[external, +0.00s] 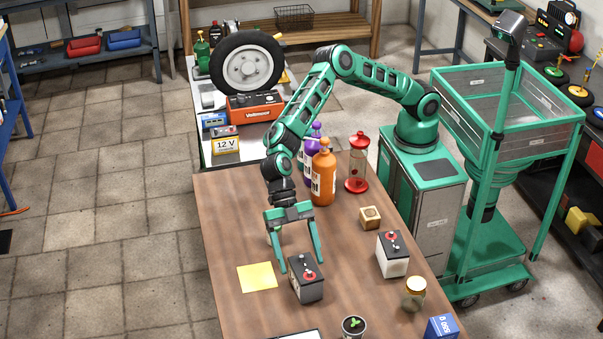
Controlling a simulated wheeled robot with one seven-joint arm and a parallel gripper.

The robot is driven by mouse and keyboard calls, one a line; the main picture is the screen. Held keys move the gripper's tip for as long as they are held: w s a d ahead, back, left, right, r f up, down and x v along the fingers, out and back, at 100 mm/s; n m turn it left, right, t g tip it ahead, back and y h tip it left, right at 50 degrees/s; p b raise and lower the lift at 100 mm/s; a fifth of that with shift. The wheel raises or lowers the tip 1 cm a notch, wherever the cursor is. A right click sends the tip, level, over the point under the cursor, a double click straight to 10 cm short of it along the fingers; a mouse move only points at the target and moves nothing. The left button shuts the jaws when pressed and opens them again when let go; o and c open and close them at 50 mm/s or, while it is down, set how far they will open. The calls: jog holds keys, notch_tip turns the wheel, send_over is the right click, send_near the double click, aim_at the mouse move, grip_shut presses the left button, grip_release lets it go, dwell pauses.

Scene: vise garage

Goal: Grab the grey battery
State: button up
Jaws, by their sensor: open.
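The grey battery (309,292) stands on the brown table, with a dark top and a red mark on it. My gripper (301,267) points down with its fingers spread wide. The left fingertip shows beside the battery's left edge and the right fingertip by its far right corner. I cannot tell whether the fingers are above the battery or level with it, and no contact is clear. A second battery (393,266), with a whitish body and dark top, stands to the right, apart from my gripper.
A yellow sheet (257,277) lies left of the grey battery. A small wooden cube (370,217), a jar (414,293), a potted plant (353,326) and a blue box (441,327) stand around. An orange bottle (323,178) and a red-capped glass (357,165) stand behind. The table's left side is clear.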

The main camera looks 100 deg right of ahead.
aim_at(305, 278)
jog(key=shift+a+x, duration=0.2)
jog(key=shift+x, duration=2.75)
jog(key=shift+w+r, duration=0.15)
jog(key=shift+r, duration=0.1)
jog(key=c, duration=1.8)
jog(key=shift+r, duration=0.1)
grip_shut()
